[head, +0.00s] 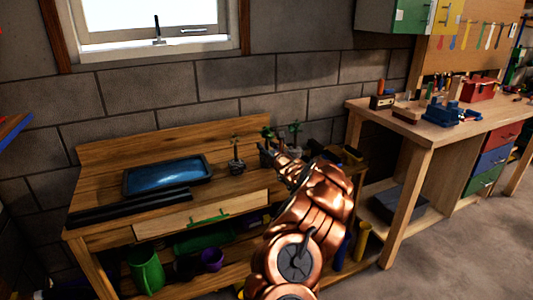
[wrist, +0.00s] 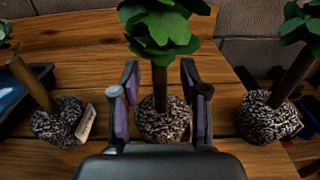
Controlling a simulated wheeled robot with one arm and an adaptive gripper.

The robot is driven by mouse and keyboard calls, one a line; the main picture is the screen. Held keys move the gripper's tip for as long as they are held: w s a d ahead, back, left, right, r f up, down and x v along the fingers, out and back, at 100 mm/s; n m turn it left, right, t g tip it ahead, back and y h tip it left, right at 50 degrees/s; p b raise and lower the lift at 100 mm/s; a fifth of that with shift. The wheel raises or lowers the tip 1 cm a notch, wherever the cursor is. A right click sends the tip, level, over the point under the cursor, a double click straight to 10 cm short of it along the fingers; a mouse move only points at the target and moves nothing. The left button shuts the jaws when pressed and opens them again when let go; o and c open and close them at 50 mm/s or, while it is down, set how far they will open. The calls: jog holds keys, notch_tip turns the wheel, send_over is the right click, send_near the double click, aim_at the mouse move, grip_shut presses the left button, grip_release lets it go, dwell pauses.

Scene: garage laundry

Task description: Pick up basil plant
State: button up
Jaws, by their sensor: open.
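Three small plants with speckled, pebbly root balls stand in a row on the wooden potting bench (head: 150,148); I cannot tell by label which one is basil. In the wrist view the middle plant (wrist: 163,122) has a brown stem and broad green leaves. My gripper (wrist: 159,84) is open and empty, with one finger on each side of this plant's stem and root ball; no contact shows. The left plant (wrist: 58,122) has a leaning bare stem and a pale tag. The right plant (wrist: 268,118) is leafy. In the head view my gripper (head: 283,163) partly hides the plants.
A dark tray with a blue inside (head: 168,176) lies left of the plants. Below are a drawer (head: 205,212), a green jug (head: 147,270) and a purple pot (head: 212,260). The block wall (head: 230,88) is close behind. A workbench (head: 425,125) stands to the right.

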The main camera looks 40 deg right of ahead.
grip_shut()
dwell(0.7)
